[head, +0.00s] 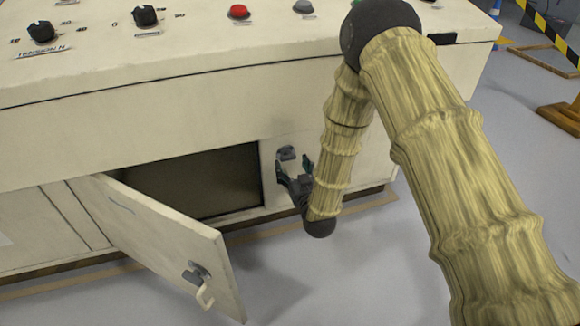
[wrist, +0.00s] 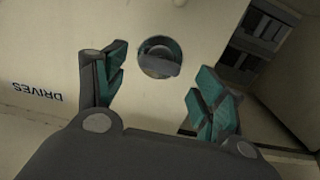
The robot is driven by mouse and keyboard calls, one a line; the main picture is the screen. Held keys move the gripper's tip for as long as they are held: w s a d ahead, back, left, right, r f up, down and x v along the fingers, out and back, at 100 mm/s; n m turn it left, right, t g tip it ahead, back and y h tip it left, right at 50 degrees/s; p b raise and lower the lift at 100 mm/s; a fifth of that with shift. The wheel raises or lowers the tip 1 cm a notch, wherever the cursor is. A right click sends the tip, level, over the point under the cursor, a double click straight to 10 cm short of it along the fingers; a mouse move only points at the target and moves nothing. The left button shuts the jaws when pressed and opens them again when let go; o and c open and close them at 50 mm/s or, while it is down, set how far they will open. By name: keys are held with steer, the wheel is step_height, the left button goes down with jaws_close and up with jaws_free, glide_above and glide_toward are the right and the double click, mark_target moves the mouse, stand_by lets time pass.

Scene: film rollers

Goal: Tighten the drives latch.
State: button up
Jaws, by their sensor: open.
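The drives latch (head: 287,153) is a grey round fitting on the cream cabinet front, right of the open compartment. In the wrist view the latch (wrist: 160,58) is a dark disc with a raised bar lying nearly crosswise. The upside-down DRIVES label (wrist: 37,92) is to its left. My gripper (head: 294,169) is just below the latch in the head view. In the wrist view my gripper (wrist: 158,78) is open and empty, its teal-padded fingers on either side of the latch. The latch appears beyond the fingertips, with no visible contact.
A cabinet door (head: 165,235) with a hooked handle (head: 204,292) hangs open left of my gripper. The dark compartment (head: 205,182) is behind it. Knobs and a red button (head: 238,11) sit on the console top. The floor at right is mostly clear; a striped barrier (head: 548,35) stands beyond.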

mark_target(287, 157)
steer(key=shift+b+x, duration=0.3)
steer(key=shift+x, duration=0.9)
steer(key=c, duration=1)
